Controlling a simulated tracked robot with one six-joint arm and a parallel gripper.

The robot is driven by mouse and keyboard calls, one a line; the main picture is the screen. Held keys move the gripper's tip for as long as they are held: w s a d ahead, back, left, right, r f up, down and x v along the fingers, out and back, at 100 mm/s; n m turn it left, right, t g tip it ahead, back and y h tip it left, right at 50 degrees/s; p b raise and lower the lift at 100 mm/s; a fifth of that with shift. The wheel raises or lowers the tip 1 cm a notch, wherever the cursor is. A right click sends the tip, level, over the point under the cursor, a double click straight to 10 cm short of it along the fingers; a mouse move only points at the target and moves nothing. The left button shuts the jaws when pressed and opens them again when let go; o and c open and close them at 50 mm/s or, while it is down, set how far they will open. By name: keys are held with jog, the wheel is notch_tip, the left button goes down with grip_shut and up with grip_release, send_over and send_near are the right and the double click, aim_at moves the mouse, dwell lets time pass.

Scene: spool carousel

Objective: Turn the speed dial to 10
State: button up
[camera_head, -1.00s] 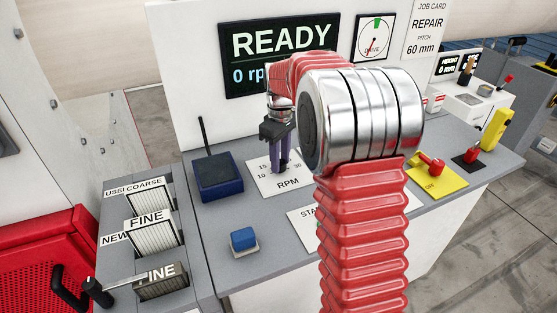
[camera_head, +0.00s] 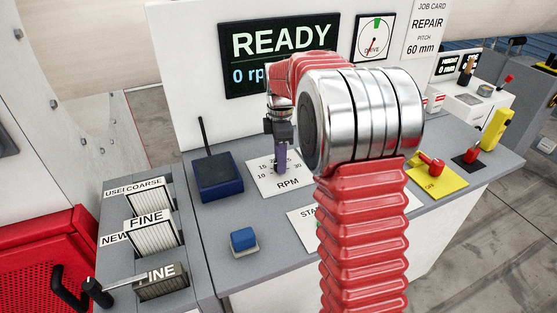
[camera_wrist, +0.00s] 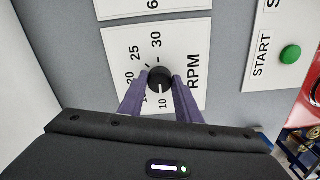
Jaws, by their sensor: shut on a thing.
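The black speed dial (camera_wrist: 160,77) sits on the white RPM plate (camera_wrist: 191,50) in the wrist view. The plate is marked 10, 15, 20, 25 and 30. The white line on the dial points down in the picture, toward the 10. My gripper (camera_wrist: 161,82) has its two purple fingers on either side of the dial, shut on it. In the head view my gripper (camera_head: 281,163) points down at the RPM plate (camera_head: 288,186), and its fingers hide the dial.
The display (camera_head: 262,55) reads READY, and its lower line shows 0 before my arm covers the rest. A green START button (camera_wrist: 290,54) is right of the RPM plate in the wrist view. A dark blue box (camera_head: 218,178) with an antenna stands left of the plate.

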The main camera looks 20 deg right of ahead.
jog(key=shift+w+a+r, duration=0.1)
jog(key=shift+w+r, duration=0.05)
jog(key=shift+w, duration=0.05)
dwell(0.3)
jog(key=o, duration=1.1)
jog(key=shift+s, duration=0.1)
jog(key=shift+c, duration=0.2)
notch_tip(320, 180, up, 14)
jog(key=shift+f, duration=0.25)
